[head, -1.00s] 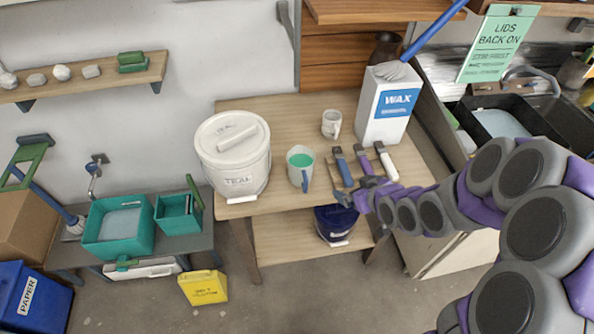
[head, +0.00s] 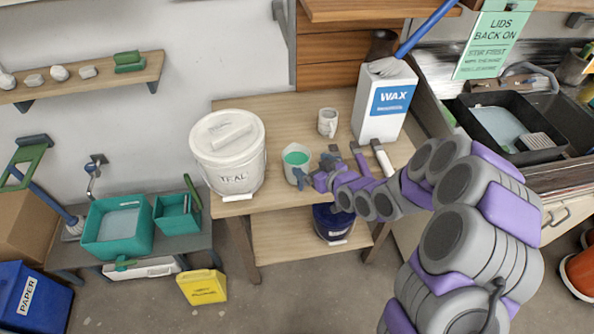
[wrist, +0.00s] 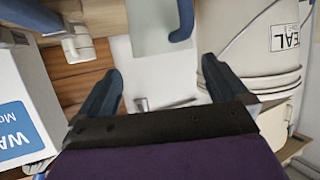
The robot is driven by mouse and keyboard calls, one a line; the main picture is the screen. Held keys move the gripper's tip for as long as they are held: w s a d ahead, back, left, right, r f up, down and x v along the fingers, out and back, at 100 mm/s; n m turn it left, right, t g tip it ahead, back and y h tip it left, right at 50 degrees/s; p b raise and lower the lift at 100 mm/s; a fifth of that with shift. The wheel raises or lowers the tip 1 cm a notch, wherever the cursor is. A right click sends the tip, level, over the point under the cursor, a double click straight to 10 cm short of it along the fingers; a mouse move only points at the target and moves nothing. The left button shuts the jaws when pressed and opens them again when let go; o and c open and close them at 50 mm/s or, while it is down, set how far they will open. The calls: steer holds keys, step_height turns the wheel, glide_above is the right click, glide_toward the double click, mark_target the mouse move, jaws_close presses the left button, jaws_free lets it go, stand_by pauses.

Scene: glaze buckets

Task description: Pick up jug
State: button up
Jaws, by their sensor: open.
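The jug (head: 296,157) is pale with teal glaze inside and a blue handle. It stands on the wooden table between the lidded bucket and the small mug. In the wrist view the jug (wrist: 150,30) is at the top centre, with its blue handle curving at its right side. My gripper (head: 307,176) is at the jug's front right in the head view and partly covers the handle area. In the wrist view my gripper (wrist: 162,74) is open, its dark fingers apart with nothing between them. The jug shows beyond the fingertips; I cannot tell whether they touch it.
A white bucket marked TEAL (head: 228,178) stands close left of the jug. A small mug (head: 328,122) and a WAX container (head: 383,110) stand behind right. Brushes or tools, including a white-handled one (head: 381,158), lie under and beside my arm. A blue bucket (head: 334,222) is on the lower shelf.

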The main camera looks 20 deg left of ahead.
mark_target(290, 152)
steer(key=b+x, duration=0.1)
steer(key=x, duration=0.6)
steer(key=shift+w+a+f, duration=0.15)
steer(key=shift+a+f, duration=0.05)
steer(key=shift+a, duration=0.05)
steer(key=shift+a, duration=0.15)
steer(key=shift+a+f, duration=0.1)
steer(key=shift+a, duration=0.15)
steer(key=c, duration=0.5)
steer(key=shift+d, duration=0.15)
steer(key=c, duration=1.1)
steer(key=shift+o, duration=0.2)
steer(key=shift+r, duration=0.2)
